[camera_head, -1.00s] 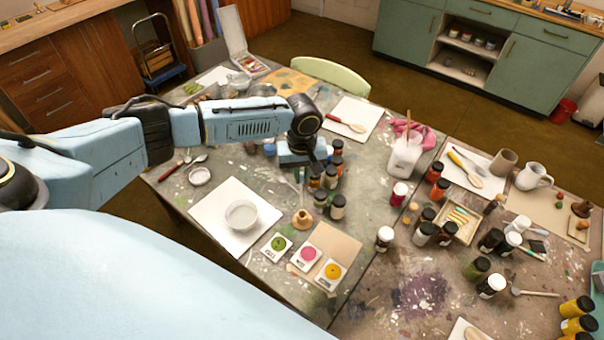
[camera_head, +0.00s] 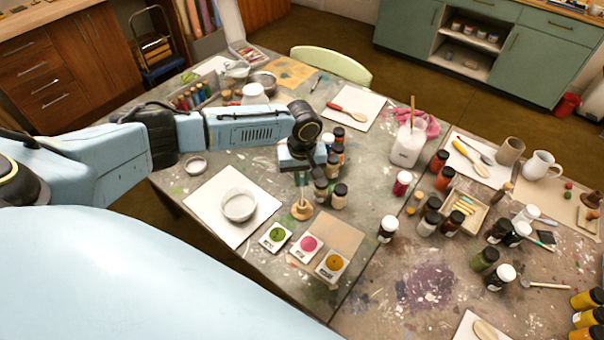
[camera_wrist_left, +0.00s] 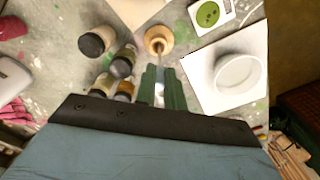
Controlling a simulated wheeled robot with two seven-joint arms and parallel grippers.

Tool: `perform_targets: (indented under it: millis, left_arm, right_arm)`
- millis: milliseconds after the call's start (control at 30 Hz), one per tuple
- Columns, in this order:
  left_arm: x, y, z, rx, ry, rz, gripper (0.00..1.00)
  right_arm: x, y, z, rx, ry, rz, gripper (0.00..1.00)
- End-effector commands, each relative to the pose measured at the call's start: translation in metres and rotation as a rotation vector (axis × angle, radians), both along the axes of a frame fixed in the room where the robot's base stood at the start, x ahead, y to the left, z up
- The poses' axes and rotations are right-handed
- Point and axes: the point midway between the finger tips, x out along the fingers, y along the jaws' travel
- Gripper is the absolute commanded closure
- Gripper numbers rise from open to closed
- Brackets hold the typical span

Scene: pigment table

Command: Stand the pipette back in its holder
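The pipette holder (camera_head: 302,210) is a small round wooden stand on the near table, and it also shows in the left wrist view (camera_wrist_left: 158,40). My left gripper (camera_head: 302,180) is just above it, pointing down. In the left wrist view its green fingers (camera_wrist_left: 162,88) are close together on the pale, thin pipette (camera_wrist_left: 160,70). The pipette reaches from the fingers towards the holder's middle. I cannot tell whether its tip is inside the hole or only above it. My right gripper is not in view.
Dark-capped jars (camera_head: 338,196) stand close to the right of the holder. A white bowl (camera_head: 238,206) on a white sheet is to its left. Pigment cards (camera_head: 274,236) lie in front. A brown sheet (camera_head: 335,234) leaves some free room at the right front.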

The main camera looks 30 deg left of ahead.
Motion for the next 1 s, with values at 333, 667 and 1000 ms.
perform_targets:
  millis: [333, 667, 1000]
  left_arm:
    - [0.0, 0.0, -0.003, 0.0, 0.0, 0.0, 0.92]
    - [0.0, 0.0, -0.003, 0.0, 0.0, 0.0, 0.64]
    - [0.001, 0.0, 0.019, -0.001, -0.003, 0.0, 0.64]
  right_arm:
    - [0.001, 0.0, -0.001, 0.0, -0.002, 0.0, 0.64]
    - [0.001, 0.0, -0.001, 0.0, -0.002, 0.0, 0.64]
    - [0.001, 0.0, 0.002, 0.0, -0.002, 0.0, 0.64]
